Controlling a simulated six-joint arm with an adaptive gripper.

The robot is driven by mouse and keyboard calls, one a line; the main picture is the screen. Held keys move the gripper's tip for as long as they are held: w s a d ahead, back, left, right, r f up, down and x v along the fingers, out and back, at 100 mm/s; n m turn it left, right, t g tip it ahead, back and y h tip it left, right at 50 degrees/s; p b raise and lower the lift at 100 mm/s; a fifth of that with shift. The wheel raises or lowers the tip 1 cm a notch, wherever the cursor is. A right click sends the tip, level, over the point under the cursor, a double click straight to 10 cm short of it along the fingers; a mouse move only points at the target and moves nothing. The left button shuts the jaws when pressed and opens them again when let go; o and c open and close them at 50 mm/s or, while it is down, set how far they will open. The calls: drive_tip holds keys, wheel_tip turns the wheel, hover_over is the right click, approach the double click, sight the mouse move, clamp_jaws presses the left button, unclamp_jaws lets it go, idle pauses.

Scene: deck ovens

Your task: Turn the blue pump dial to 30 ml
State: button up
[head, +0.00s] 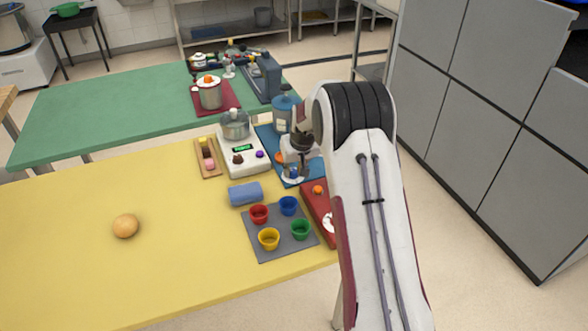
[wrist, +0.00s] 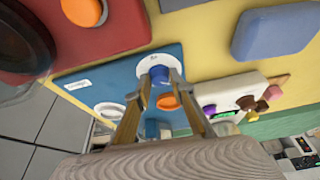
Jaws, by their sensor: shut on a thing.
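The blue pump dial (wrist: 159,74) sits on a white round scale (wrist: 153,62) on a blue panel (wrist: 90,75). In the wrist view my gripper (wrist: 161,77) has its two fingertips on either side of the dial, shut on it. The marks on the scale are too small to read. In the head view my gripper (head: 296,166) reaches down over the blue panel (head: 309,167), with part of the white scale (head: 293,175) showing below it.
A red unit (head: 316,204) with an orange knob stands close in front of the panel. A white device with a green display (head: 243,148) is to its left. A blue cloth (head: 245,193) and a grey mat (head: 266,249) with several coloured cups are near. The yellow table's left is mostly clear.

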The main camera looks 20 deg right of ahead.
drive_tip(key=shift+a+m+h, duration=0.1)
drive_tip(key=shift+m+h, duration=0.2)
drive_tip(key=shift+m, duration=0.4)
drive_tip(key=shift+a+m+g+h, duration=0.1)
drive_tip(key=shift+m+g+h, duration=0.3)
drive_tip(key=shift+m, duration=0.9)
drive_tip(key=shift+m+h, duration=0.5)
drive_tip(key=shift+m, duration=0.8)
drive_tip(key=shift+f+m, duration=0.1)
drive_tip(key=shift+m, duration=0.3)
drive_tip(key=o, duration=1.1)
drive_tip(key=shift+w, duration=0.1)
